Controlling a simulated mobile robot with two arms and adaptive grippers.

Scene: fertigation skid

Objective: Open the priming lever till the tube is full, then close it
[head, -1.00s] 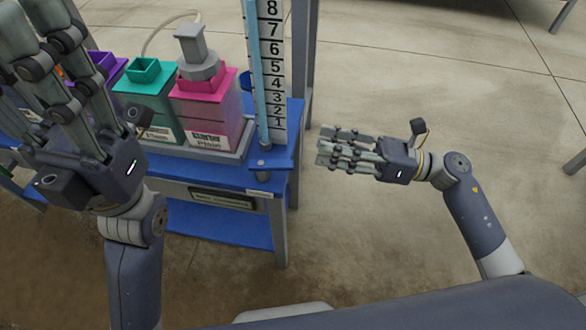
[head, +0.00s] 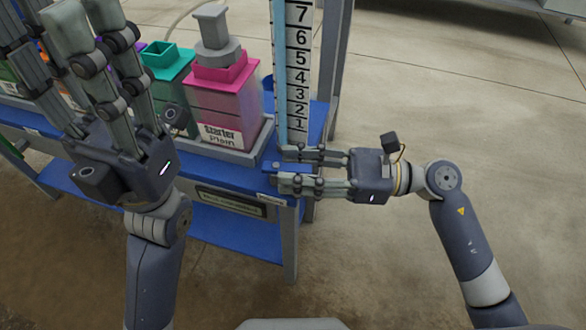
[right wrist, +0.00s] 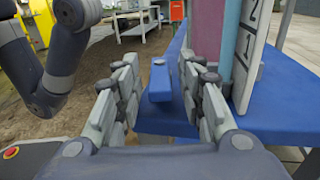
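The priming lever (head: 276,166) is a blue bar at the foot of the sight tube. In the right wrist view the lever (right wrist: 160,80) lies between my right fingers. The light-blue tube (head: 281,80) stands upright beside a white numbered scale (head: 299,75); its top is out of frame and I cannot tell its fill level. My right gripper (head: 284,169) is open, with fingers on both sides of the lever; contact is not clear. It also shows in the right wrist view (right wrist: 160,68). My left gripper (head: 62,25) is raised, open and empty, in front of the tanks.
A pink starter tank (head: 225,100) with a grey cap and a teal tank (head: 166,75) stand on the blue skid (head: 235,172), left of the tube. A grey post (head: 336,60) rises behind the scale. The concrete floor at right is clear.

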